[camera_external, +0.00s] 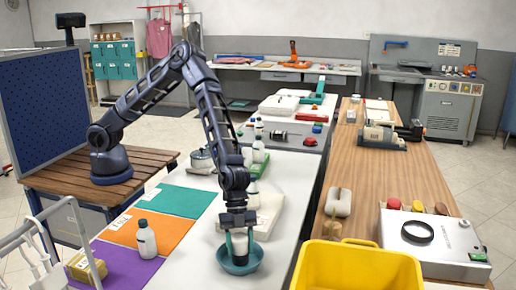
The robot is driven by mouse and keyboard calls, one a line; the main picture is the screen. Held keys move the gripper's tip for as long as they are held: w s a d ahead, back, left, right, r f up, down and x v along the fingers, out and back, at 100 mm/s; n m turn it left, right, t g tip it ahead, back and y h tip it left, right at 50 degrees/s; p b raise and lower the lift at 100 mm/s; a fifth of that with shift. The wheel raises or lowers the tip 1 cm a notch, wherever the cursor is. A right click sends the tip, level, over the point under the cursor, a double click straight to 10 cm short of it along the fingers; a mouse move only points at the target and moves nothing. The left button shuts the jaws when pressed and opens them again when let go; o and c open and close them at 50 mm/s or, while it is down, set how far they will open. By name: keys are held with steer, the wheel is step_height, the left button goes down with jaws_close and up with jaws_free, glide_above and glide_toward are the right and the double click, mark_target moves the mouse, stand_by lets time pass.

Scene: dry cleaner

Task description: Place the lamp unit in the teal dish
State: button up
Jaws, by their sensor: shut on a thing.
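The teal dish (240,267) sits on the white table near its front edge. My gripper (239,238) points straight down over the dish, its fingers reaching to about the rim. It is shut on a pale, roundish piece that I take to be the lamp unit (240,246). The lower part of the lamp unit is within the dish's outline. I cannot tell whether it touches the dish bottom.
A white bottle with a teal cap (146,239) stands on the colored mats to the left. A white tray (265,213) and several bottles are just behind my gripper. A yellow bin (357,268) stands at the right front.

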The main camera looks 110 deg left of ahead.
steer(key=shift+f, duration=0.1)
steer(key=o, duration=1)
steer(key=shift+o, duration=0.2)
